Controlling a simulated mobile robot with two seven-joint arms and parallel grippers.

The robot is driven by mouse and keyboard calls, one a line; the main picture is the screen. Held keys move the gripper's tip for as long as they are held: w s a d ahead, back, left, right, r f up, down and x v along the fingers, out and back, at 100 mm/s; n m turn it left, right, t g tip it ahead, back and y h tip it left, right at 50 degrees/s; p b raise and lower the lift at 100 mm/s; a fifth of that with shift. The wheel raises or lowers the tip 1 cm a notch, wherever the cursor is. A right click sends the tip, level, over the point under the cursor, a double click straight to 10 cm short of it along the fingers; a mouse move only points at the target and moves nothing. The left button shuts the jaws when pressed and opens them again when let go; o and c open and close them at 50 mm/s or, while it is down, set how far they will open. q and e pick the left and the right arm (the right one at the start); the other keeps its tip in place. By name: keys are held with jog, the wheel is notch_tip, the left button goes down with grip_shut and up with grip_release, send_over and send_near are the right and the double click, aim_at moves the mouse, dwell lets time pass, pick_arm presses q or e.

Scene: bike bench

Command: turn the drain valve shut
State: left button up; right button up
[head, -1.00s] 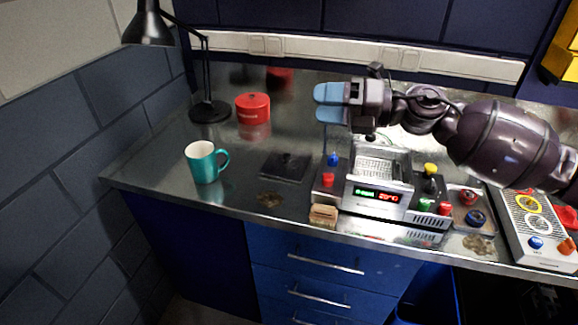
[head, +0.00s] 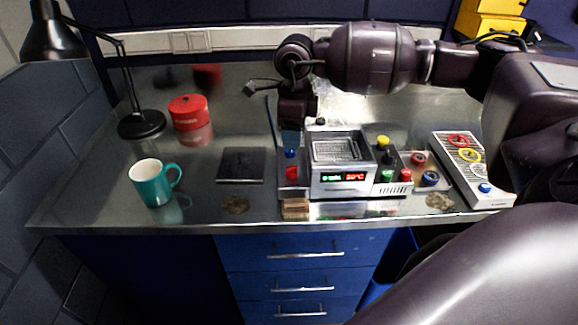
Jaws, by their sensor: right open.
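A silver bench unit (head: 341,180) with a lit green and red display stands on the metal worktop. On its left side is a block with a blue knob (head: 291,154) above a red knob (head: 292,173). I cannot tell for certain which fitting is the drain valve. My right gripper (head: 281,138) points down just behind and above the blue knob. Whether a finger touches the knob cannot be told. My left gripper is not in view.
Yellow, black, green and red knobs crowd the unit's right side. A control box (head: 468,168) with coloured rings stands further right. A dark square plate (head: 241,165), a teal mug (head: 152,184), a red tin (head: 188,112) and a black lamp (head: 141,124) stand left.

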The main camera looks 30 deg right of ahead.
aim_at(292, 166)
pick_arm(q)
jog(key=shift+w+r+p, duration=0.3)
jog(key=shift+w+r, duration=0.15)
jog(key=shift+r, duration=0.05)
pick_arm(e)
jog(key=f, duration=1)
jog(key=shift+s+a+f, duration=0.1)
jog(key=shift+a, duration=0.2)
jog(key=c, duration=0.9)
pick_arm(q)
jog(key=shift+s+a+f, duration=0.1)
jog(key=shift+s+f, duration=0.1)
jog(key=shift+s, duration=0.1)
